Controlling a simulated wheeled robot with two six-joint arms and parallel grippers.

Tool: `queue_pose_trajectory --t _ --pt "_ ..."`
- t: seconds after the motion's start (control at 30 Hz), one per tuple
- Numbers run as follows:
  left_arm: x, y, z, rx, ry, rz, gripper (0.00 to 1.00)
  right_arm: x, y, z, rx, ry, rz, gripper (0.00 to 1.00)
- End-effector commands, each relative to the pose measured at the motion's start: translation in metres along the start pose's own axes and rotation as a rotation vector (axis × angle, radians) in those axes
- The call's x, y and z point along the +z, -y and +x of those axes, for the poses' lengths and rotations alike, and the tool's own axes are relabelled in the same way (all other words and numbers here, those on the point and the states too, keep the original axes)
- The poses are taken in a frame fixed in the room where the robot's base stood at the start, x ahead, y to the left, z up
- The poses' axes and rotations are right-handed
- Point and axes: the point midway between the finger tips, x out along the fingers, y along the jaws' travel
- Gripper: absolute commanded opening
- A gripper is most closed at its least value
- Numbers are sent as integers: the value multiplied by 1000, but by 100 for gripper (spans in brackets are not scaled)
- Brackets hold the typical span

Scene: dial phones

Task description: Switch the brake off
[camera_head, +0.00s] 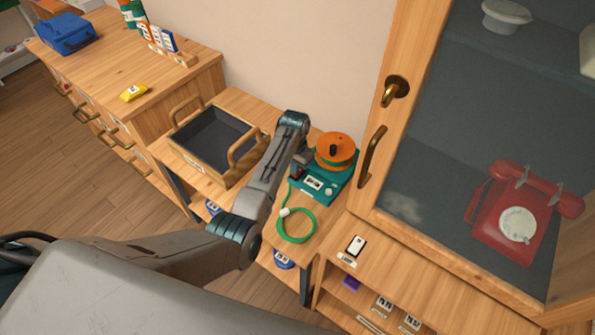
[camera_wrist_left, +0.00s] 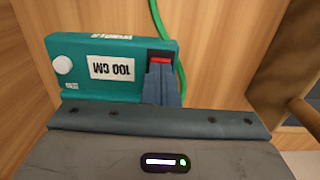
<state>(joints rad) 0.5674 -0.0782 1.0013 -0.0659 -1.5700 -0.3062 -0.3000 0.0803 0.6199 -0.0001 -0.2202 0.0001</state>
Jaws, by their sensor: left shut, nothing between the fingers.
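A teal cable winder (camera_head: 331,194) with an orange reel (camera_head: 347,150) on top stands on the small wooden table. Its front bears a white label, which reads 100 CM in the left wrist view (camera_wrist_left: 111,68), and a white knob (camera_wrist_left: 62,65). A red switch (camera_wrist_left: 160,60) sits at the other end of that face. My left gripper (camera_wrist_left: 161,80) is shut and empty, with its fingertips right at the red switch and partly covering it. Whether they touch it, I cannot tell. In the head view my left gripper (camera_head: 301,165) reaches the winder's left side. My right gripper is not in view.
A green cable loop (camera_head: 296,238) lies in front of the winder. A dark-lined wooden tray (camera_head: 172,130) stands left of my arm. A glass-door cabinet with a red dial phone (camera_head: 503,208) inside stands to the right. Its handle (camera_head: 371,156) is close to the winder.

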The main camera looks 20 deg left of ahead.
Motion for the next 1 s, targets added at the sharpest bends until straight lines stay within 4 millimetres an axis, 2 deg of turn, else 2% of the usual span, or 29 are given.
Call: queue_pose_trajectory --t 0.87,1.0 --pt "0 0 12 1 1 0 0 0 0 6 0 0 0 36" --pt "1 0 2 1 1 0 0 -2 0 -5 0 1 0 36"
